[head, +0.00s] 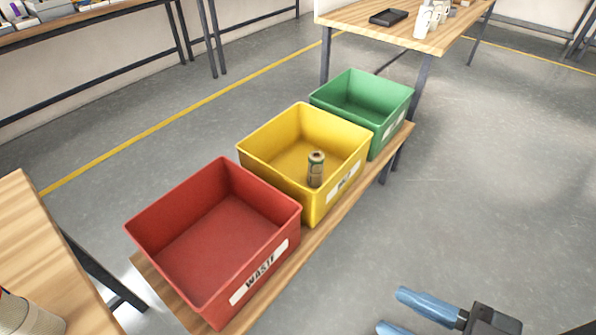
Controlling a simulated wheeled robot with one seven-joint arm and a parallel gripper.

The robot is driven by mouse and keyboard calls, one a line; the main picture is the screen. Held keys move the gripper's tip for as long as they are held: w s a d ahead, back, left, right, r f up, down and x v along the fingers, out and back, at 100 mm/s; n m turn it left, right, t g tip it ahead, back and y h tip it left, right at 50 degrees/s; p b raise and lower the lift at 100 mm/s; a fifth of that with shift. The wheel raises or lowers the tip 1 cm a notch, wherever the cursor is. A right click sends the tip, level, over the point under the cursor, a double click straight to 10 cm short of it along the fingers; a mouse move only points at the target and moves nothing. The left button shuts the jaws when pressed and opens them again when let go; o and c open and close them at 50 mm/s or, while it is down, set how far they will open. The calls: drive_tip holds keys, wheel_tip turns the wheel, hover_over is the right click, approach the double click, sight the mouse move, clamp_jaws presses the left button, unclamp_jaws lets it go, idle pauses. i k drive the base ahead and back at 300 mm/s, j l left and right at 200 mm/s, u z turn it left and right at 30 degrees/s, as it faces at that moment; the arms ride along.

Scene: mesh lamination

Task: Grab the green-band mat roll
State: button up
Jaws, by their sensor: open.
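A small mat roll (316,170) stands upright inside the yellow bin (262,166), near its front right wall. It is tan and brown with a dull greenish tone around it; it is too small to be sure of the band's colour. My gripper (391,311) is at the bottom right, with two blue fingers spread apart and nothing between them. It is well apart from the roll, over the grey floor in the picture. Another pale roll (28,318) is partly cut off at the bottom left corner, and no green band shows on it.
An empty red bin (215,245) labelled WASTE and an empty-looking green bin (362,98) flank the yellow one on a wooden bench. A wooden table (360,22) at the back holds white cups or rolls and a black tray (389,17). The floor at right is clear.

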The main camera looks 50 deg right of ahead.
sight(315, 158)
drive_tip(key=l+u, duration=0.1)
drive_tip(key=u, duration=0.3)
drive_tip(key=l+u, duration=0.35)
drive_tip(key=l, duration=0.15)
drive_tip(key=l+u, duration=0.4)
drive_tip(key=l, duration=0.15)
drive_tip(key=k+l, duration=0.1)
drive_tip(key=l, duration=0.35)
drive_tip(key=k+l+u, duration=0.1)
drive_tip(key=l, duration=0.35)
drive_tip(key=k+l, duration=0.1)
drive_tip(key=l, duration=0.35)
drive_tip(key=k+l+u, duration=0.1)
drive_tip(key=l, duration=0.3)
drive_tip(key=k+l, duration=0.1)
drive_tip(key=l, duration=0.35)
drive_tip(key=k+l+u, duration=0.1)
drive_tip(key=l, duration=0.35)
drive_tip(key=k+l, duration=0.1)
drive_tip(key=l, duration=0.2)
drive_tip(key=k+l, duration=0.1)
drive_tip(key=l, duration=0.5)
drive_tip(key=k+l, duration=0.15)
drive_tip(key=u, duration=0.05)
